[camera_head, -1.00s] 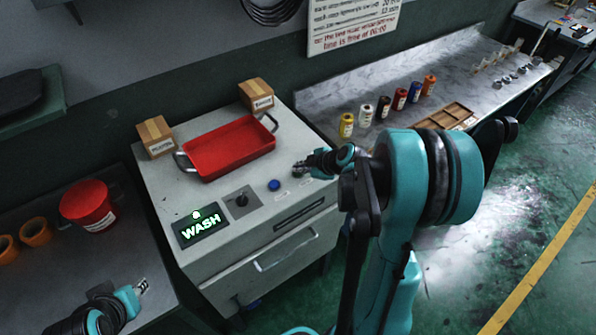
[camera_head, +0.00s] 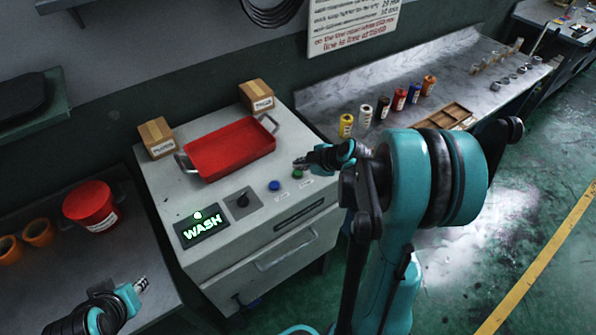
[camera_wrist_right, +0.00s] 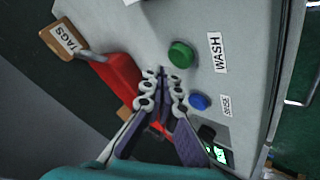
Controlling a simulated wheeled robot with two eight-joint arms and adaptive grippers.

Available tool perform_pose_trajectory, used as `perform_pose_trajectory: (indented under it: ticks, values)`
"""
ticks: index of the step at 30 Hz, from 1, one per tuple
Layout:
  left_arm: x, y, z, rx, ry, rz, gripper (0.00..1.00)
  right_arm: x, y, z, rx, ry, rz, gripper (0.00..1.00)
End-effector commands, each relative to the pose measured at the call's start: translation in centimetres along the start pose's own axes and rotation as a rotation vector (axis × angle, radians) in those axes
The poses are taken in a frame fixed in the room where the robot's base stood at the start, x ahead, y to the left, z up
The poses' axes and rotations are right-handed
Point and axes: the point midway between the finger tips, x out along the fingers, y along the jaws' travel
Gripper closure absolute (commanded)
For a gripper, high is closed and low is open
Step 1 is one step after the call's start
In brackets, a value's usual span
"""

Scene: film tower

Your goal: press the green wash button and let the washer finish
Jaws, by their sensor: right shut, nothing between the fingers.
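The green wash button (camera_head: 297,174) sits on top of the white washer (camera_head: 160,190), right of the blue button (camera_head: 274,185). In the right wrist view the green button (camera_wrist_right: 181,54) stands beside a WASH label. The washer's display (camera_head: 201,228) reads WASH in lit green letters. My right gripper (camera_head: 302,163) is shut and empty, just above and behind the green button in the head view, and apart from it as far as I can see. Its fingertips (camera_wrist_right: 154,76) show next to the button in the wrist view. My left gripper (camera_head: 141,285) is low at the left, its finger gap too small to judge.
A black knob (camera_head: 242,200) is left of the blue button. A red tub (camera_head: 91,204) stands on the left table. Several small bottles (camera_head: 382,107) stand on the right bench.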

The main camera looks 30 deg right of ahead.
Motion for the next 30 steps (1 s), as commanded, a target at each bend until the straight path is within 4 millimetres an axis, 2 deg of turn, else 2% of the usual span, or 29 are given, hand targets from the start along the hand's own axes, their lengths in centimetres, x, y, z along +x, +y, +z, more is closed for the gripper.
perform_pose_trajectory:
  ticks: [13, 30]
  values:
    - [-2.9, 0.0, -2.1, 0.0, 0.0, 0.0, 0.7, -3.2, 2.3, -2.3, 0.0, 0.0, 0.0, 1.0]
    - [-2.9, 0.0, -2.0, 0.0, 0.0, 0.0, 0.7, -3.2, 2.3, -2.3, 0.0, 0.0, 0.0, 1.0]
